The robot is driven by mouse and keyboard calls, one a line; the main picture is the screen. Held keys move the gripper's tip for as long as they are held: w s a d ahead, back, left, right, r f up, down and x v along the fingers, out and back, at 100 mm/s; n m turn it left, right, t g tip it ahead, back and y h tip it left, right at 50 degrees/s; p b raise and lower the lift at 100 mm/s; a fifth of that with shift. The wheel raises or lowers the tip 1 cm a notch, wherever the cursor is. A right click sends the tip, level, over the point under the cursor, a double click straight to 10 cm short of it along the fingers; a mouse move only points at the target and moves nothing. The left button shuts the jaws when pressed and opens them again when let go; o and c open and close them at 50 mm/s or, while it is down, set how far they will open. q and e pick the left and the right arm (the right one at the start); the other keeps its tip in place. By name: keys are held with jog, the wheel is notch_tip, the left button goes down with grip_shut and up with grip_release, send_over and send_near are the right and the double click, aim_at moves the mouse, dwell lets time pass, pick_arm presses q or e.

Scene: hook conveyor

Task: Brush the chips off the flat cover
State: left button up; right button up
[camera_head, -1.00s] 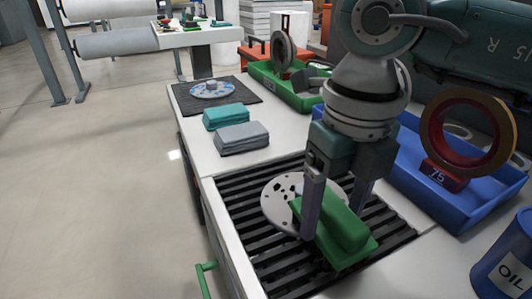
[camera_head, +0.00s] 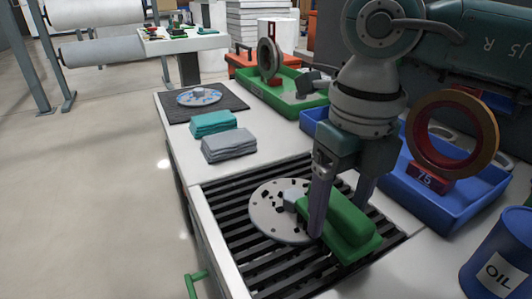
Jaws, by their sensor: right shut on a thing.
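My right gripper (camera_head: 337,222) is shut on a green brush (camera_head: 350,228), whose handle sits between the fingers. The brush is over the right edge of the cover and hides part of it; I cannot tell whether it touches the cover. My left gripper is not in view.
Teal (camera_head: 213,123) and grey (camera_head: 228,145) folded cloths lie behind the grate. Another disc (camera_head: 199,97) lies on a black mat (camera_head: 232,97). A green tray (camera_head: 300,118), a blue tray (camera_head: 470,205) and an oil can (camera_head: 500,262) stand around the right side.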

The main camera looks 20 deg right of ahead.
jog(key=shift+s+a+r, duration=0.1)
jog(key=shift+s+a, duration=0.1)
jog(key=shift+a, duration=1.6)
jog(key=shift+p, duration=0.3)
notch_tip(320, 180, up, 6)
jog(key=p, duration=0.5)
